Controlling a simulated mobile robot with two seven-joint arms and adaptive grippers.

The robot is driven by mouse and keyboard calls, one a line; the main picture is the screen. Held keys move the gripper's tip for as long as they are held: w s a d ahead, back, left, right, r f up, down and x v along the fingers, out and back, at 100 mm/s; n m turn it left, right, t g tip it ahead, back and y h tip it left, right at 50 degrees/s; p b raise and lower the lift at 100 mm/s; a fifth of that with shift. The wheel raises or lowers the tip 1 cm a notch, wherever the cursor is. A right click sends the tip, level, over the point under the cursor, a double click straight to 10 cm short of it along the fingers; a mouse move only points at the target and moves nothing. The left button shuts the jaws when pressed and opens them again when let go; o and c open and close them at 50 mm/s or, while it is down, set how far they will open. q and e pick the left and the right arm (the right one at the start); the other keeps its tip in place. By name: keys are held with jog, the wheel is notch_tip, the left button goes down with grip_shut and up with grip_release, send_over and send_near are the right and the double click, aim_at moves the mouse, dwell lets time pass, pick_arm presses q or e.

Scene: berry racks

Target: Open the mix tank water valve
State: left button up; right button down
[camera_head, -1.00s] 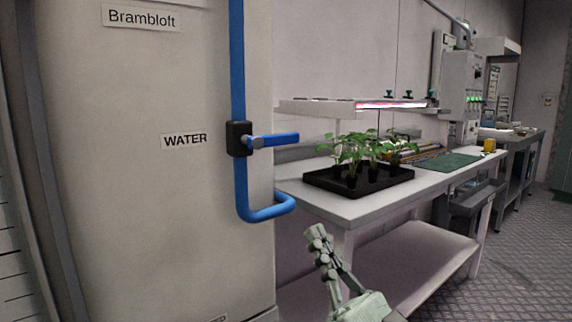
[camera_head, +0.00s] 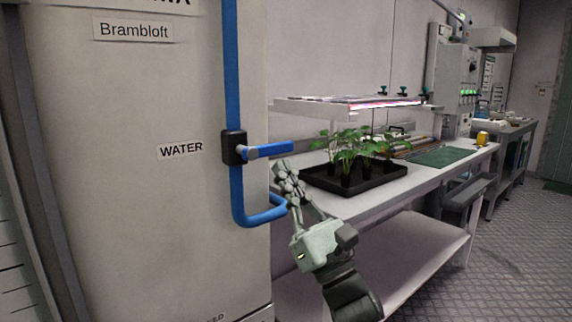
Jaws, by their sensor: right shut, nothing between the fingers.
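The water valve is a black body (camera_head: 234,148) on a blue pipe (camera_head: 233,70) running down the pale tank (camera_head: 120,230). Its blue lever handle (camera_head: 270,149) points to the right, roughly level, across the upright pipe. A "WATER" label (camera_head: 180,150) is left of the valve. My right gripper (camera_head: 281,172) is shut and empty. Its fingertips are just below the lever in the picture, near the pipe's lower bend; I cannot tell whether they touch anything. The fingers partly cover the bend's right end. My left gripper is not in view.
A white table (camera_head: 350,207) right of the tank holds a black tray (camera_head: 375,183) of seedlings and a green mat (camera_head: 440,156). A lamp shelf (camera_head: 310,108) hangs above. Open grey floor (camera_head: 500,250) lies at the lower right.

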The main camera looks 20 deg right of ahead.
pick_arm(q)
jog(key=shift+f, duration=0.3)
pick_arm(e)
jog(key=shift+r, duration=0.25)
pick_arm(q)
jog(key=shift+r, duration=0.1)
pick_arm(e)
jog(key=shift+d+n+y, duration=0.1)
jog(key=shift+n+y, duration=0.4)
